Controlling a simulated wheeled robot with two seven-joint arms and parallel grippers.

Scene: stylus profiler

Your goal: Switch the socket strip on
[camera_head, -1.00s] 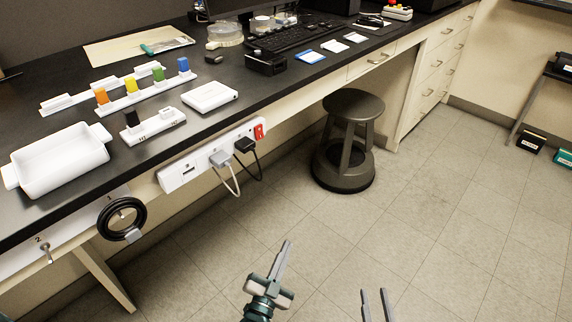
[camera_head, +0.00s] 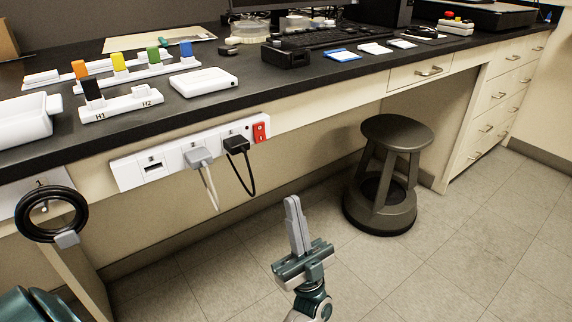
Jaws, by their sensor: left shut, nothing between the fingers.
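The white socket strip (camera_head: 176,158) is fixed to the front of the bench below the worktop edge. A red rocker switch (camera_head: 260,132) sits at its right end. A grey plug (camera_head: 199,157) and a black plug (camera_head: 236,144) are in its sockets, with their cords hanging down. My left gripper (camera_head: 293,204) is shut and empty, pointing up in front of the bench, below and a little right of the red switch and apart from it. My right gripper is out of the picture.
A black cable coil (camera_head: 53,213) hangs on a hook left of the strip. A dark stool (camera_head: 390,170) stands on the floor to the right. The worktop above holds a white tray (camera_head: 24,120), a white box (camera_head: 203,81) and a keyboard (camera_head: 330,37). The floor between is clear.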

